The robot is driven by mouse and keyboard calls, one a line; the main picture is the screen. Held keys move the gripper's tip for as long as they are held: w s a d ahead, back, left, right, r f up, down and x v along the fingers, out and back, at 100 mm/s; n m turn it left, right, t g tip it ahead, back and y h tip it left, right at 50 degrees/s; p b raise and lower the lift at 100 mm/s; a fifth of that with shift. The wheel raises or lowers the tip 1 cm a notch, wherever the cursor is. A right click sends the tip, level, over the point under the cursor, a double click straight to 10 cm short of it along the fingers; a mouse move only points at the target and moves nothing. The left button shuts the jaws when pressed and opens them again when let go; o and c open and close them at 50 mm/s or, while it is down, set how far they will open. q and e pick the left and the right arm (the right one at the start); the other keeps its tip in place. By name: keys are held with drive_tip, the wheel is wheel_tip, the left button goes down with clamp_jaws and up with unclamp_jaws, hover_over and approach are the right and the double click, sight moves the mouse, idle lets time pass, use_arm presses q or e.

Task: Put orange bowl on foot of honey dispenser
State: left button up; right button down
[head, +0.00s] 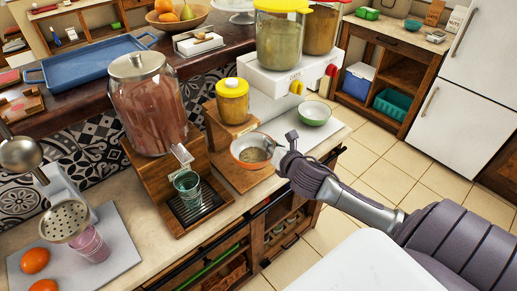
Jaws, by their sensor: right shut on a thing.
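The honey dispenser is a yellow jar (232,104) with a yellow lid on a wooden stand, behind the bowl. My right gripper (276,149) comes in from the right and is shut on the bowl's right rim. The bowl hides part of the foot. My left gripper is not in view.
A big glass drink dispenser (150,105) on a wooden stand is left of the foot, with a glass (187,184) under its tap. A green bowl (314,114) and a white double dispenser (272,79) are behind my gripper. Floor (380,165) is clear at right.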

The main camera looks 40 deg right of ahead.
sight(260, 135)
drive_tip(key=w, duration=0.4)
drive_tip(key=w+p, duration=0.1)
drive_tip(key=w, duration=0.1)
drive_tip(key=shift+a+r, duration=0.2)
drive_tip(key=shift+a, duration=0.05)
wheel_tip(260, 135, down, 3)
drive_tip(key=shift+r, duration=0.15)
wheel_tip(260, 135, down, 4)
drive_tip(key=shift+s+r, duration=0.1)
drive_tip(key=shift+w+f+p, duration=0.25)
drive_tip(key=shift+f+p, duration=0.1)
drive_tip(key=shift+f, duration=0.05)
drive_tip(key=shift+f, duration=0.2)
drive_tip(key=c, duration=1.1)
unclamp_jaws()
drive_tip(key=shift+c, duration=0.2)
